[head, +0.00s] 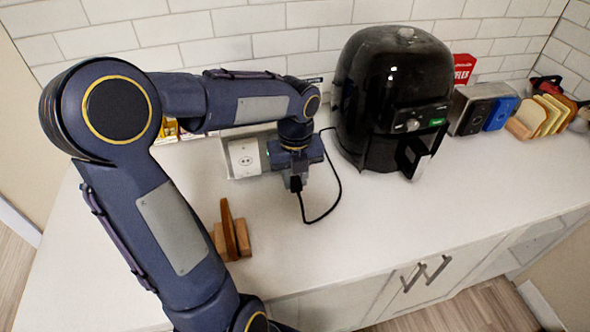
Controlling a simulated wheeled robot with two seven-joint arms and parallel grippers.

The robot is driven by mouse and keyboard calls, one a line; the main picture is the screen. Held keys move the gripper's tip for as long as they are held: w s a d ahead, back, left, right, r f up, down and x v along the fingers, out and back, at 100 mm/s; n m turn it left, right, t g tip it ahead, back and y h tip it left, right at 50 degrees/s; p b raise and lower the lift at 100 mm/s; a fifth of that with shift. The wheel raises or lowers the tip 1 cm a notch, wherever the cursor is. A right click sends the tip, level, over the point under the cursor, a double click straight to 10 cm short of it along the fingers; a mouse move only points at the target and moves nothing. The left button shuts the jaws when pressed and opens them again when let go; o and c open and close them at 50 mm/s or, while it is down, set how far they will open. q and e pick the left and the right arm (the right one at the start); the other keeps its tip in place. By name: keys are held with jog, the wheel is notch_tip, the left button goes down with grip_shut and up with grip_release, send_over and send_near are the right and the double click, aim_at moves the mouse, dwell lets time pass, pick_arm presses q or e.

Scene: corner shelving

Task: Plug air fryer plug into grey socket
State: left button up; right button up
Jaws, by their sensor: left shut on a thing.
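The black air fryer (394,90) stands on the white counter against the tiled wall. Its black cord (338,190) loops over the counter to the plug (296,184) at my left gripper (296,178). My left gripper is shut on the plug, which is mostly hidden by the fingers. The grey socket box (244,158) with a light outlet face stands just left of the gripper, near the wall. The plug is apart from the outlet face, in front and to the right of it. My right gripper is not in view.
A wooden holder (231,240) stands on the counter in front of the socket. A toaster (470,108), a blue item (501,113), a red box (463,68) and a rack with bread slices (541,116) are at right.

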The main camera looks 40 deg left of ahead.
pick_arm(q)
jog(key=shift+w+a+p, duration=0.2)
jog(key=shift+w+a, duration=0.7)
jog(key=shift+a, duration=0.25)
jog(key=shift+w+a+p, duration=0.2)
jog(key=shift+w+a, duration=0.7)
jog(key=shift+a, duration=0.25)
jog(key=shift+r+p, duration=0.1)
jog(key=shift+p, duration=0.6)
dwell(0.5)
